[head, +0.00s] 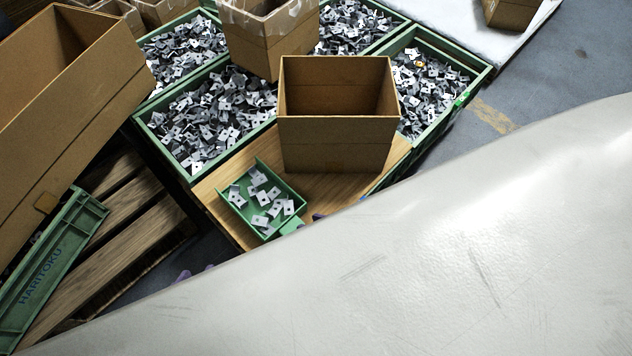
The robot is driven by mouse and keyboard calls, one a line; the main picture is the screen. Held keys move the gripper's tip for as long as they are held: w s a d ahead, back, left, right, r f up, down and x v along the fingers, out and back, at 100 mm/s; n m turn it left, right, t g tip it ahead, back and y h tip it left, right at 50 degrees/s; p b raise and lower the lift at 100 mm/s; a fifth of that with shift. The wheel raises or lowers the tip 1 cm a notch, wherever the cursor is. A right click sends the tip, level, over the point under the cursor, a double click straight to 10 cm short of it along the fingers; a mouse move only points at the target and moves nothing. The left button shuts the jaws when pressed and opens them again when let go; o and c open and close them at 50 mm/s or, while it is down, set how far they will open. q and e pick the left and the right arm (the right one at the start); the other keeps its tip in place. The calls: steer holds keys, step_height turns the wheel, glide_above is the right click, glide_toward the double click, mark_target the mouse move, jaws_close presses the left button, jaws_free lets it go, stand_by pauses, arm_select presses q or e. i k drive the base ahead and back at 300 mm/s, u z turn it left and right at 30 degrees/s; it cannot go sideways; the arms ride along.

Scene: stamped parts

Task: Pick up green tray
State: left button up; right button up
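The small green tray (238,211) sits on a wooden board (220,196), in front of an open cardboard box. It holds several grey stamped parts (262,198) and has a green tab at its near right corner. Small purple tips that look like my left gripper (196,272) show at the edge of a large pale surface, left of and below the tray. Another purple tip, likely my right gripper (318,216), shows just right of the tray. Most of both grippers is hidden, so their opening cannot be told.
The cardboard box (338,143) stands behind the tray. Large green crates (161,146) full of stamped parts lie beyond. A big carton (80,120) and a green HARITOKU crate (50,262) are at left, by a wooden pallet (125,235). The pale surface (430,270) blocks the lower right.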

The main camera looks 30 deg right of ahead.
mark_target(270, 207)
steer(key=u, duration=1.2)
steer(key=k, duration=0.8)
steer(key=z, duration=0.6)
steer(key=i, duration=0.45)
